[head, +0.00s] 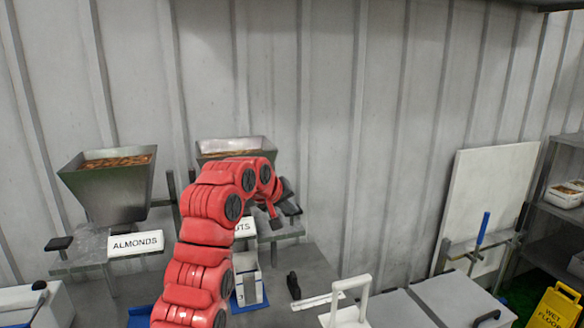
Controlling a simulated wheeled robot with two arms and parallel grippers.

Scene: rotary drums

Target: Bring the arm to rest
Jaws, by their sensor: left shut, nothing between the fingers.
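My left arm (205,275) is red and rises from the bottom of the head view, bending over to the right at its top. My left gripper (272,212) hangs at the end of it, small and pointing down, shut and empty. It is in front of the second hopper (232,143), whose lower part and label my arm partly hides. My right gripper is not in view.
The almonds hopper (110,190) stands at the left on a metal stand with an "ALMONDS" label (135,243). A white container (247,285) sits on the counter beside my arm. At right are a white board (490,200), shelves (568,210) and a yellow wet floor sign (558,308).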

